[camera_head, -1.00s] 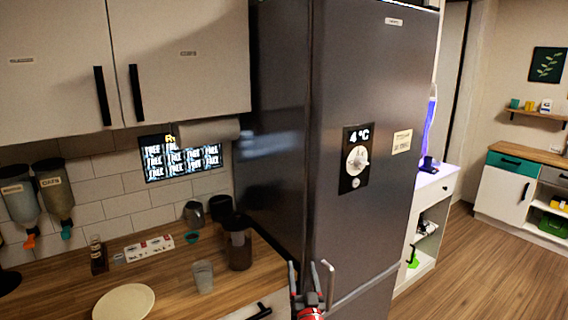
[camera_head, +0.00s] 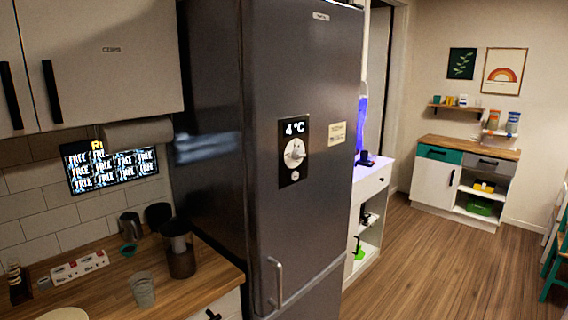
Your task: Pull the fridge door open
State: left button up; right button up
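The tall dark grey fridge (camera_head: 310,90) stands in the middle of the head view. Its door looks shut, flush with the body. A vertical metal handle (camera_head: 278,282) sits low on the left side of the door front, just above a slanting light seam. Nothing is touching the handle. A dial panel showing 4 °C (camera_head: 294,150) and a pale label (camera_head: 337,133) are on the door. Neither of my grippers shows in this view.
A wooden counter (camera_head: 110,290) with a dark jar (camera_head: 179,250) and a glass (camera_head: 142,289) adjoins the fridge on the left. A white shelf unit (camera_head: 372,185) stands just right of it. The wooden floor (camera_head: 430,265) at the right is clear.

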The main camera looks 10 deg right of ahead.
aim_at(303, 59)
jog(key=i+j, duration=0.2)
jog(key=i, duration=0.25)
jog(key=i+j+z, duration=0.15)
jog(key=i, duration=0.35)
